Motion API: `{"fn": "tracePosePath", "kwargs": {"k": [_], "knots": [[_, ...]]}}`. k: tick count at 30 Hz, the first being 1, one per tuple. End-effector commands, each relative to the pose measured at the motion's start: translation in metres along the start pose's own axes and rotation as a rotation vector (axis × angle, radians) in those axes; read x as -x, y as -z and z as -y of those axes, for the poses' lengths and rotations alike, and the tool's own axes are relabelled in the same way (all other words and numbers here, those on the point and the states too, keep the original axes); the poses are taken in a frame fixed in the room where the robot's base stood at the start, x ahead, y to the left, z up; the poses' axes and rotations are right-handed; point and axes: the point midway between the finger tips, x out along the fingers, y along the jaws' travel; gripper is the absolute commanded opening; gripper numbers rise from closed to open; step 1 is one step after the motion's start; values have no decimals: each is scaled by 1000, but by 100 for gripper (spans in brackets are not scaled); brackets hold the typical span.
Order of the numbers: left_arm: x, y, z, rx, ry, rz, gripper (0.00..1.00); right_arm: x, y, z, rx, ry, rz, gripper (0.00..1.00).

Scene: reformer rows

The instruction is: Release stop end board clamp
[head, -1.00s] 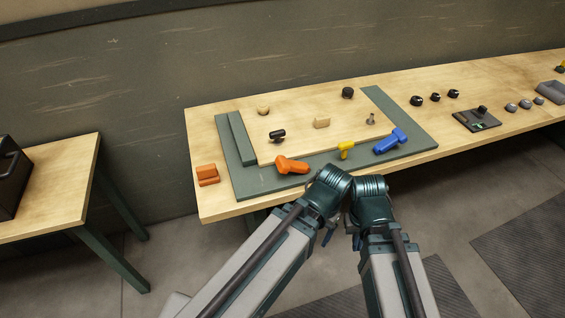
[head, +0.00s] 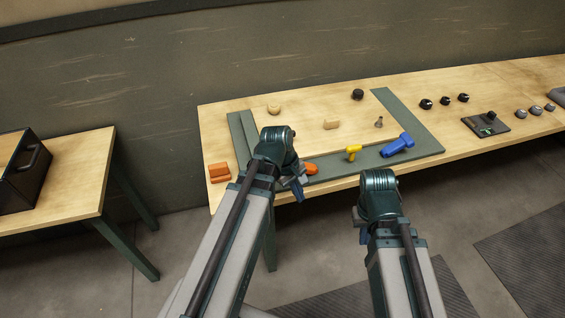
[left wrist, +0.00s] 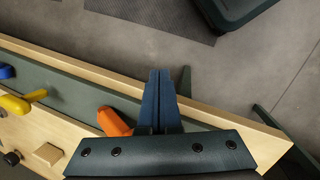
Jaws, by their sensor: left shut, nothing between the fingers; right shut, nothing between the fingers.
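An orange clamp-like handle (head: 311,169) lies on the green frame's front edge, partly hidden by my left arm in the head view. It also shows in the left wrist view (left wrist: 113,122), just left of the fingers. A yellow handle (head: 353,152) and a blue clamp-like piece (head: 398,145) are farther right along the same edge. Which one is the stop end board clamp, I cannot tell. My left gripper (head: 298,188) is shut and empty, beside the orange handle; contact cannot be told. My right gripper (head: 358,214), mostly hidden behind its wrist, is shut and empty in front of the table.
Orange blocks (head: 219,173) sit at the table's left end. Wooden pieces (head: 331,124) and a black knob (head: 357,94) stand on the board. A dark control box (head: 486,124) and several knobs are at the right. A side table (head: 60,190) stands at left, with floor between.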

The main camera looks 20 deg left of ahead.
Motion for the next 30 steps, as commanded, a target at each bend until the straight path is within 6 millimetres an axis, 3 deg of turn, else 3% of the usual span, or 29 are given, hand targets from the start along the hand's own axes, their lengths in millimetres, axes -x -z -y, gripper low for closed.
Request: {"fn": "tracePosePath", "kwargs": {"k": [1, 6, 15, 21, 30], "knots": [[16, 15, -1, 129, -39, 15, 0, 10, -1, -1, 0, 0, 0, 0], [48, 53, 1, 534, -160, 85, 0, 22, -1, -2, 0, 0, 0, 0], [95, 103, 12, 1032, -305, 212, 0, 37, -2, -4, 0, 0, 0, 0], [107, 115, 16, 1157, -340, 254, 0, 40, -2, -4, 0, 0, 0, 0], [107, 116, 16, 1168, -343, 258, 0, 40, -2, -4, 0, 0, 0, 0]]}}
